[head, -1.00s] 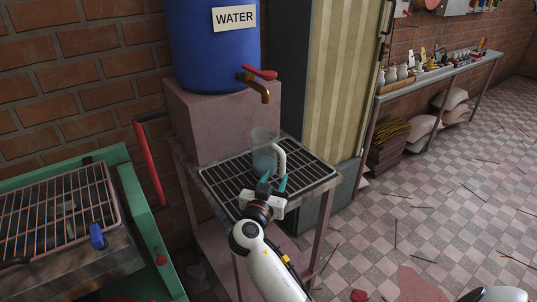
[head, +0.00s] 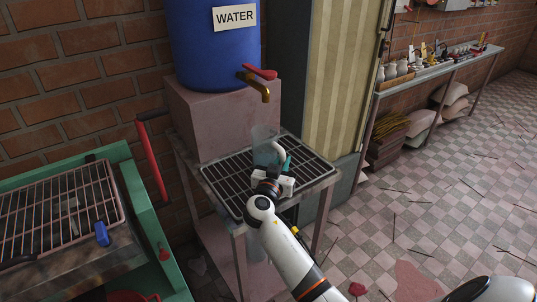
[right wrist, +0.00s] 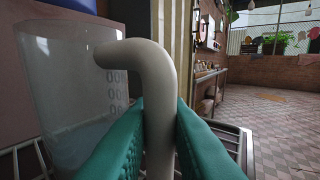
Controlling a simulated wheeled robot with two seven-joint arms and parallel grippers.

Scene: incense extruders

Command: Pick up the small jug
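The small jug (head: 266,135) is a clear, bluish cup with a thick white handle. It stands upright on the black grate under the tap. In the right wrist view the jug (right wrist: 75,85) is at the left, with grey markings on its side, and its bent handle (right wrist: 158,100) runs down the middle. My right gripper (head: 277,165) is at the handle, with one teal finger on each side. In the wrist view both fingers (right wrist: 160,130) press close against the handle and appear closed on it. My left gripper is not in view.
A blue water barrel (head: 212,45) with a brass tap (head: 259,87) stands on a pink block behind the jug. The grate (head: 228,184) tops a metal stand. A green grill (head: 140,205) is at the left. A shelf of small pots (head: 440,70) is at the far right.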

